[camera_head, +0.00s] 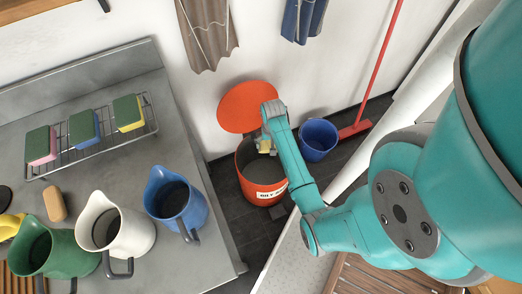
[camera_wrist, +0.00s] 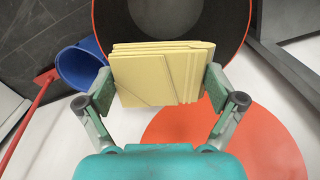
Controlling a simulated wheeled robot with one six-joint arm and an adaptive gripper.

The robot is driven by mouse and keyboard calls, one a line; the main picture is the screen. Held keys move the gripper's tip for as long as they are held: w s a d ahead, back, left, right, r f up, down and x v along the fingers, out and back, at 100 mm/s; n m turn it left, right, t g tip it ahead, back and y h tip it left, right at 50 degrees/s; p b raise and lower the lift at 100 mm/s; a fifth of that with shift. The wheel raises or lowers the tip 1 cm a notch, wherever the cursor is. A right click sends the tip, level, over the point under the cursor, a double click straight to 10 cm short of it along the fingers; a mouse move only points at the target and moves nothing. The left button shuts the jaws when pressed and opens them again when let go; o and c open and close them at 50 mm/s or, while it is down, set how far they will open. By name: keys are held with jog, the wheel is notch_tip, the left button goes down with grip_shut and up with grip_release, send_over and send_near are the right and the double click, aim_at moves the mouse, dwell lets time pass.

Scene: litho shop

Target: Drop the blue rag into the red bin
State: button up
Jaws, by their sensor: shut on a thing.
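My gripper (camera_head: 266,140) is shut on a folded yellow cloth (camera_wrist: 158,78), gripped by its two side edges in the wrist view. The cloth also shows in the head view (camera_head: 264,147), in front of the bin opening. The red bin (camera_head: 262,194) stands on the floor with a dark inside and a white label. Its round orange-red lid (camera_head: 246,105) is open against the wall. In the wrist view the bin's rim (camera_wrist: 94,22) and dark opening lie beyond the cloth. I see no blue rag in the gripper; a blue cloth (camera_head: 303,19) hangs on the wall.
A blue bucket (camera_head: 318,139) stands right of the bin, beside a red broom (camera_head: 356,128). A grey counter (camera_head: 112,172) on the left holds blue, white and green jugs and a wire rack of sponges. A brown cloth (camera_head: 207,32) hangs above.

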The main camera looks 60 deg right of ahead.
jog(key=shift+w+d+f, duration=0.1)
jog(key=shift+w+d, duration=0.1)
jog(key=shift+w, duration=0.05)
jog(key=shift+f, duration=2.9)
jog(key=o, duration=0.7)
jog(key=shift+r, duration=0.1)
notch_tip(320, 180, up, 12)
jog(key=shift+f, duration=0.1)
